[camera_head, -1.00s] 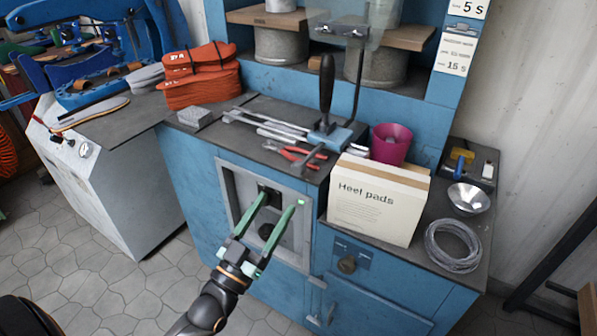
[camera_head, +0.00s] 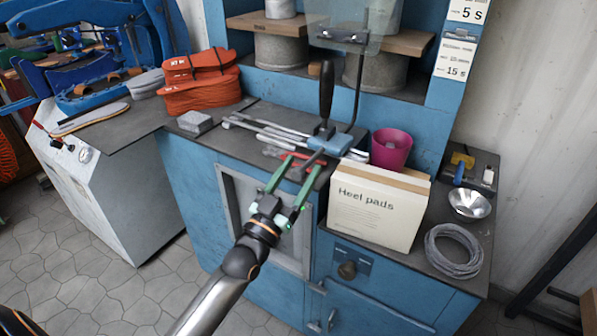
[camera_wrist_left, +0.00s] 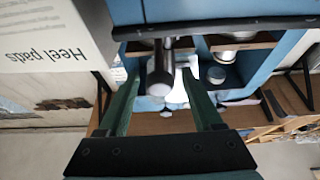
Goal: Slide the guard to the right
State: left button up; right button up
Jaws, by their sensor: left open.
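The guard (camera_head: 345,32) is a clear plate at the top of the head view, in front of the rollers. A black rod (camera_head: 360,85) runs from it down to a blue-grey base (camera_head: 335,143) on the bench. A black-handled lever (camera_head: 326,90) stands upright there. My left gripper (camera_head: 303,166) is open, its green fingers over the bench's front edge, well below the clear plate. My right gripper is not in view.
A Heel pads box (camera_head: 375,205) stands close to the right of my left gripper. A magenta cup (camera_head: 391,147) is behind it. Metal tools (camera_head: 265,128) lie to the left. A metal bowl (camera_head: 469,203) and wire coil (camera_head: 453,250) are farther right.

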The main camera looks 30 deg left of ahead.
pick_arm(q)
jog(key=shift+c, duration=0.4)
grip_shut()
dwell(0.9)
